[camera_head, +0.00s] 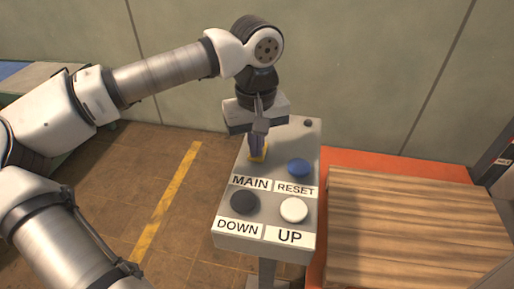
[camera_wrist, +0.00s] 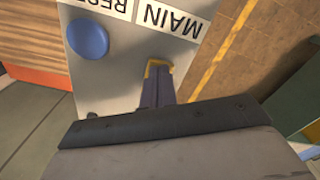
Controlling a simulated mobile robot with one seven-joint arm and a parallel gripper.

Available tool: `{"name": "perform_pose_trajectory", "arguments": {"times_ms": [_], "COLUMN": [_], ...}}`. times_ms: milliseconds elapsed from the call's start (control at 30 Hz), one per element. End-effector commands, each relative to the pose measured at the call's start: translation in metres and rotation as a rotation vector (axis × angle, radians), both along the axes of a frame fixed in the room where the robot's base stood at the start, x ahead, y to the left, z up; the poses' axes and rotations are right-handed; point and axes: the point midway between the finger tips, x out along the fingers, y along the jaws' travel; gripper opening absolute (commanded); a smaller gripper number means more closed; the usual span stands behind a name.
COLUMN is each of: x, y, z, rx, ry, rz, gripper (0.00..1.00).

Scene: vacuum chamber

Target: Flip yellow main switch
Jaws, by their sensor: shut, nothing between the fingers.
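The yellow main switch (camera_head: 258,154) sits on the grey control panel (camera_head: 309,143), just above the MAIN label. My gripper (camera_head: 258,152) points down at it with its fingers closed together, and the fingers cover most of the switch. In the wrist view the fingertips of my gripper (camera_wrist: 157,70) lie over the switch, and a yellow edge of the main switch (camera_wrist: 160,63) shows around them. I cannot tell whether the fingers touch the switch, or which way it is set.
Beside the switch is a blue RESET button (camera_head: 299,168). Nearer are a black DOWN button (camera_head: 244,202) and a white UP button (camera_head: 293,210). An orange-edged platform with wooden boards (camera_head: 410,225) stands right of the panel. A wall (camera_head: 370,60) rises behind; open floor lies left.

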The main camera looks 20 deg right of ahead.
Motion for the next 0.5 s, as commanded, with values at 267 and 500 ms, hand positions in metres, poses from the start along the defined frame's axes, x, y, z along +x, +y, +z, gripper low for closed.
{"name": "perform_pose_trajectory", "arguments": {"times_ms": [267, 500], "x": [0.000, 0.000], "y": [0.000, 0.000], "z": [-0.003, 0.009], "rx": [0.000, -0.001], "ry": [0.000, 0.000], "rz": [0.000, 0.000], "gripper": [0.00, 0.00]}}
